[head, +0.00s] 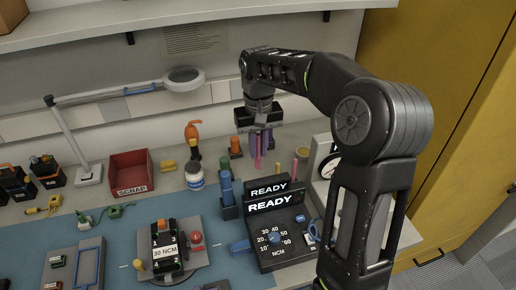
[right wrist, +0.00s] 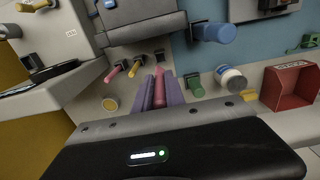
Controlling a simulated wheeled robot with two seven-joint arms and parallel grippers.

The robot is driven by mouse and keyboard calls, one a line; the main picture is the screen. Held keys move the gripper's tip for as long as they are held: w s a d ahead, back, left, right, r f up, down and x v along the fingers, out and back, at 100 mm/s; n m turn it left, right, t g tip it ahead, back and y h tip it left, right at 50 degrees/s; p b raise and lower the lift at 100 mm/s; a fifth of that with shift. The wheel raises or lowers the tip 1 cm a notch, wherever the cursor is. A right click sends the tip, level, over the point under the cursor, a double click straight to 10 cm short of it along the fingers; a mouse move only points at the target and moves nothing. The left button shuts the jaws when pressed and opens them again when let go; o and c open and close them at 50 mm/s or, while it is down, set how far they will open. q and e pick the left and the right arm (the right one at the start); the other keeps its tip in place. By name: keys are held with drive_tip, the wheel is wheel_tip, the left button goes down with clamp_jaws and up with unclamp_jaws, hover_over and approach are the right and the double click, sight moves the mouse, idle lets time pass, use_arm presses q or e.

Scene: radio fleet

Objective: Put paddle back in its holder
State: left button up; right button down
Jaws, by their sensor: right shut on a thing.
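My right gripper (head: 261,150) hangs over the back of the bench, pointing down. Its two purple fingers, also seen in the right wrist view (right wrist: 161,92), are shut on a narrow pink piece (right wrist: 160,88), which may be the paddle. Most of the piece is hidden between the fingers, and its lower end appears near the bench top. I cannot tell which stand is its holder. A slim pink rod (head: 277,170) and a yellow rod (head: 294,167) stand just right of the gripper. A blue upright tool (head: 226,188) stands in a dark block to the left. My left gripper is out of view.
The black tester (head: 280,235) reading READY is in front of the gripper. A white jar (head: 194,178), a red SCRAP bin (head: 130,174) and a magnifier lamp (head: 183,78) are to the left. A shelf (head: 180,20) runs above. The blue mat (head: 120,228) has free patches.

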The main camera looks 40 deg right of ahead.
sight(258, 166)
drive_tip(key=shift+f, duration=0.1)
wheel_tip(258, 166, down, 6)
drive_tip(key=b, duration=0.5)
drive_tip(key=shift+f+b, duration=0.15)
drive_tip(key=shift+b, duration=0.15)
idle(1.0)
drive_tip(key=shift+f, duration=0.25)
drive_tip(key=shift+f+b, duration=1.45)
drive_tip(key=shift+f, duration=0.8)
drive_tip(key=shift+f, duration=0.2)
drive_tip(key=c, duration=1.3)
unclamp_jaws()
